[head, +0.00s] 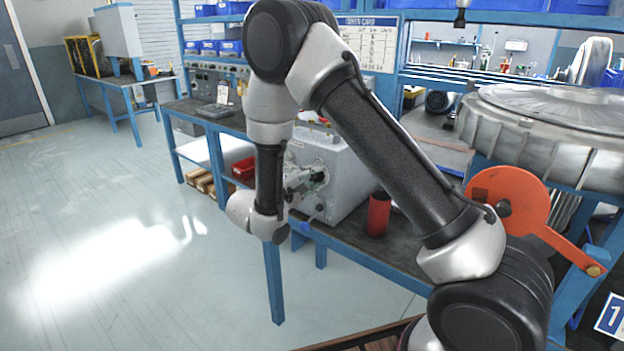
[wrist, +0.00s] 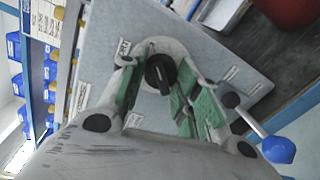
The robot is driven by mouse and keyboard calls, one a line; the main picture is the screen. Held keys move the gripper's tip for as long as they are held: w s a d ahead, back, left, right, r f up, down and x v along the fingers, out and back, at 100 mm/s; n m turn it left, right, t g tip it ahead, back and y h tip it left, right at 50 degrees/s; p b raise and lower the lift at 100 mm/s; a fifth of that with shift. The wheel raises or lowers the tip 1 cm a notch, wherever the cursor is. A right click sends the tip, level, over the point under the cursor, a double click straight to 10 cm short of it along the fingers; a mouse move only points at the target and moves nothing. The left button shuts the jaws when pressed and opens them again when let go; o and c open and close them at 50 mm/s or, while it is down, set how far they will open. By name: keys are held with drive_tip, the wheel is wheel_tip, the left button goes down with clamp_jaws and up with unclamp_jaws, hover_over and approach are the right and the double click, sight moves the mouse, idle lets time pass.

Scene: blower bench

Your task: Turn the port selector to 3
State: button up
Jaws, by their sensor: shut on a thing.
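The port selector is a black knob (wrist: 160,72) on a round pale plate on the face of a grey box (wrist: 205,45). In the wrist view, my gripper (wrist: 164,84) has its green-padded fingers on either side of the knob, shut on it. Small white labels sit around the plate; their text is too small to read, so I cannot tell which number the knob points at. In the head view, the grey box (head: 345,175) stands on the bench and my gripper (head: 316,178) is at its left face; my arm hides part of it and the knob cannot be made out.
A lever with a blue ball end (wrist: 279,149) sticks out close to my right finger in the wrist view. A red cylinder (head: 378,215) stands on the bench right of the box. An orange disc with an arm (head: 515,195) is further right. Floor at left is clear.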

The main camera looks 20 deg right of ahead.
idle(0.3)
drive_tip(key=o, duration=1)
drive_tip(key=v, duration=1.2)
